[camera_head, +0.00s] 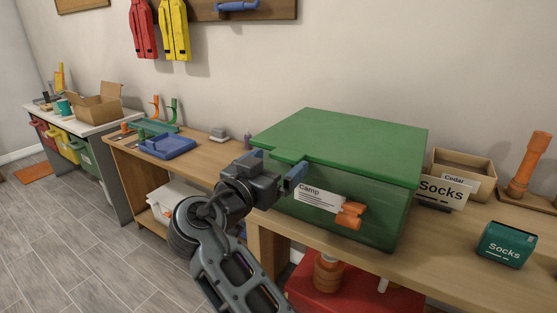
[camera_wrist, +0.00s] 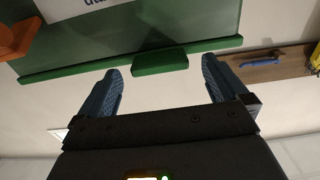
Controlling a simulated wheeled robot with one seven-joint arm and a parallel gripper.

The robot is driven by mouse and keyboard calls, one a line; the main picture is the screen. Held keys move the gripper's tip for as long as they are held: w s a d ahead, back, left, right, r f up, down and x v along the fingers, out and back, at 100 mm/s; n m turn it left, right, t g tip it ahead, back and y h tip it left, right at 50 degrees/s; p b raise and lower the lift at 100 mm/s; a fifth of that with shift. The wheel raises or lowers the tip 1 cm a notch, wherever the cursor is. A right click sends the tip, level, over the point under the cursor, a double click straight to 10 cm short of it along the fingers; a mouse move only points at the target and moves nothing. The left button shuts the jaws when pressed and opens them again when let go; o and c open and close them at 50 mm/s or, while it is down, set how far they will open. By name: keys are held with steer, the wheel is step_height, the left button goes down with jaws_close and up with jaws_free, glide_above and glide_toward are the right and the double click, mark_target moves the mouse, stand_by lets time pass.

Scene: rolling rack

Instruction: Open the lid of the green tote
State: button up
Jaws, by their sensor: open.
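The green tote (camera_head: 390,222) stands on the wooden bench with its green lid (camera_head: 345,138) down. A white "Camp" label (camera_head: 318,197) and an orange latch-like part (camera_head: 350,215) are on its front. My gripper (camera_head: 275,168) is open and empty at the tote's left front, by the lid edge. In the wrist view, the lid's small green tab (camera_wrist: 160,63) appears between and just beyond my two blue fingertips (camera_wrist: 160,74). The fingers look apart from the tab; the exact depth gap is unclear. My gripper hides part of the tote's left front corner.
Right of the tote are a cardboard "Cedar" box (camera_head: 466,165), a "Socks" card (camera_head: 440,191), a teal "Socks" box (camera_head: 506,245) and an orange post (camera_head: 530,165). A blue tray (camera_head: 167,147) lies to the left. A red bin (camera_head: 345,291) is below. The wall above the lid is clear.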

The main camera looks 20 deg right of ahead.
steer(key=shift+w+d, duration=0.45)
steer(key=shift+d, duration=0.15)
